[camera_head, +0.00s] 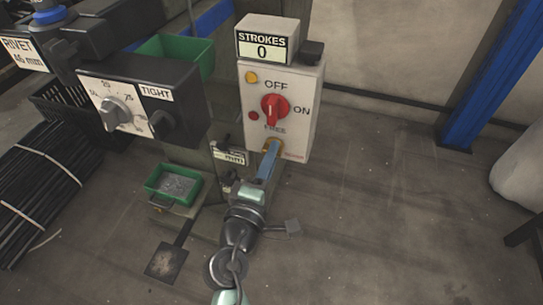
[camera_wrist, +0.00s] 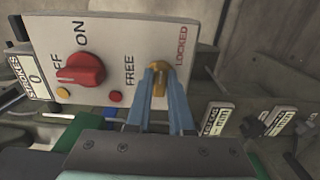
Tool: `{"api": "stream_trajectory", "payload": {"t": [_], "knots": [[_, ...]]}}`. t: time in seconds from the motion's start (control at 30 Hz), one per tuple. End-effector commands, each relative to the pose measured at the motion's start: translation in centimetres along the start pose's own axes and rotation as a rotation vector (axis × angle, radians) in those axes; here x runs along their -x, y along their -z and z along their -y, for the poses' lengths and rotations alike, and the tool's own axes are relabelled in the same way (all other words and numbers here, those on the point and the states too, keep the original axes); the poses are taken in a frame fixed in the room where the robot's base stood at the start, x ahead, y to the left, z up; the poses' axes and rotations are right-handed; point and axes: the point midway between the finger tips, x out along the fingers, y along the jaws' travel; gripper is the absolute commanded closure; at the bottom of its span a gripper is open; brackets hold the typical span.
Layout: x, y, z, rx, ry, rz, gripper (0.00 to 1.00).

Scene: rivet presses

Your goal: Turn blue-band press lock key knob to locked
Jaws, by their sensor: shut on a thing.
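The brass lock key knob (camera_wrist: 159,87) sits low on the white control panel (camera_wrist: 125,40) of the press, between the words FREE and LOCKED. My gripper (camera_wrist: 160,72) has its two blue fingers closed around the knob, one on each side. In the head view my gripper (camera_head: 272,150) reaches the lower part of the panel (camera_head: 308,120), and the fingers mostly cover the knob there. The fingers hide part of the knob, so I cannot tell exactly which word it points to.
A red rotary switch (camera_head: 275,109) with OFF and ON labels is above the knob, under the STROKES counter (camera_head: 262,47) reading 0. A black box with a grey dial (camera_head: 110,112) and a green bin (camera_head: 172,184) are to the left.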

Motion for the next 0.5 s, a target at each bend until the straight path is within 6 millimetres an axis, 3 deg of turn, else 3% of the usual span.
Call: {"api": "stream_trajectory", "payload": {"t": [0.2,0.23,0.3,0.4,0.5], "knots": [[0.06,0.04,0.14,-0.003,0.003,-0.001,1.00],[0.06,0.04,0.15,-0.003,0.003,-0.001,0.77],[0.06,0.03,0.14,-0.003,0.003,-0.001,0.64],[0.04,0.03,0.10,-0.002,0.002,-0.001,0.50],[0.03,0.02,0.07,-0.001,0.002,-0.001,0.50]]}}
